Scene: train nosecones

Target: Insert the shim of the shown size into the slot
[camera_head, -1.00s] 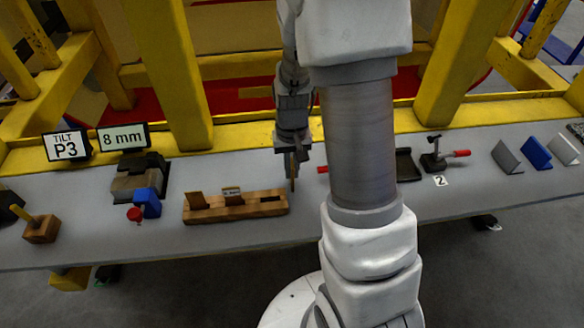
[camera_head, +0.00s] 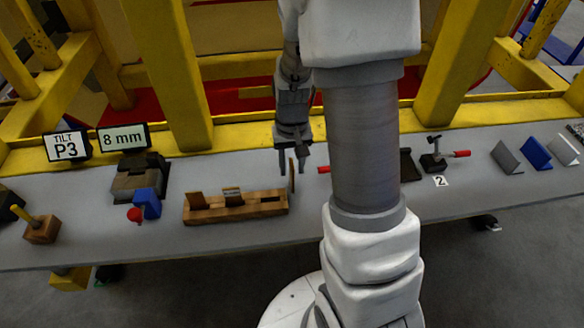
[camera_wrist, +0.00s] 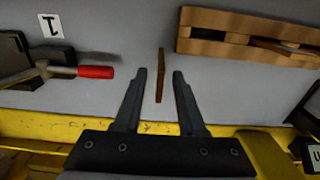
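My gripper (camera_head: 293,163) is open, pointing down over the grey table. A thin brown shim (camera_head: 292,177) stands on edge between and below its fingertips. In the wrist view the shim (camera_wrist: 160,76) lies between the two spread fingers, with a gap on each side. A wooden rack (camera_head: 236,211) is just left of the gripper and holds shims, among them a brown one (camera_head: 197,201) and a labelled one (camera_head: 232,197). A sign (camera_head: 123,138) reads "8 mm". A dark stepped block (camera_head: 138,175) stands below it; I cannot make out a slot in it.
A blue clamp (camera_head: 147,203) with a red knob stands by the dark block. A red-handled clamp (camera_wrist: 70,71) is near the gripper, beside a label "1". Another clamp (camera_head: 437,157) is at right by label "2". A yellow frame (camera_head: 179,80) rises behind. My arm hides mid-table.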

